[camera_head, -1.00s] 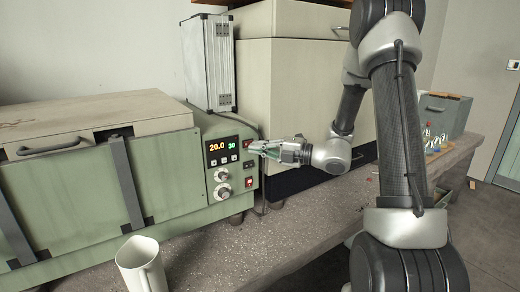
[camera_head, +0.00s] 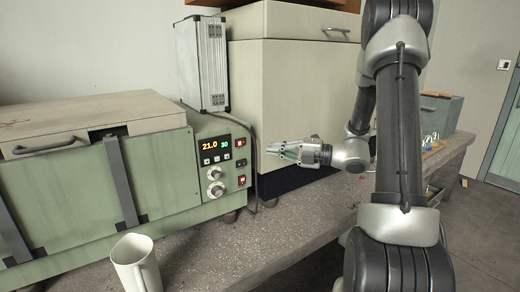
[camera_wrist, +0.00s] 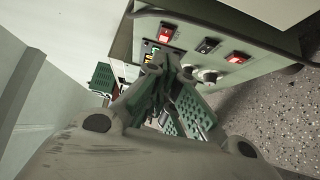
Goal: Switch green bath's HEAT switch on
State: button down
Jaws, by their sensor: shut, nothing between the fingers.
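The green bath (camera_head: 165,175) stands at the left on the bench. Its panel display (camera_head: 215,144) reads 21.0 in orange and 30 in green. Down the panel's right edge are an upper red switch (camera_head: 240,142), a small dark fitting below it, and a lower red switch (camera_head: 242,181) that looks lit.
A white mug (camera_head: 136,262) stands on the bench (camera_head: 205,255) in front of the bath. A silver case (camera_head: 203,65) stands behind the panel, beside a large beige cabinet (camera_head: 290,100). The bench before the panel is clear.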

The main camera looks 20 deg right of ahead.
jog(key=v, duration=0.4)
jog(key=shift+w+d, duration=0.15)
jog(key=shift+d, duration=0.45)
jog(key=s+f+n+g+h, duration=0.2)
jog(key=s+f+n+g, duration=0.45)
jog(key=n, duration=0.55)
jog(key=s+n+g+h, duration=0.4)
jog(key=s+n+h, duration=0.1)
jog(key=s+n, duration=0.9)
jog(key=s+d+r+n+h, duration=0.4)
jog(key=r+n+h, duration=0.25)
jog(key=n, duration=0.65)
jog(key=a+r+n+t+h, duration=0.1)
jog(key=a+r+n+t, duration=0.2)
jog(key=r, duration=0.3)
jog(key=shift+s+r+n+t, duration=0.15)
jog(key=shift+s+n+t, duration=0.1)
jog(key=shift+n+t, duration=0.4)
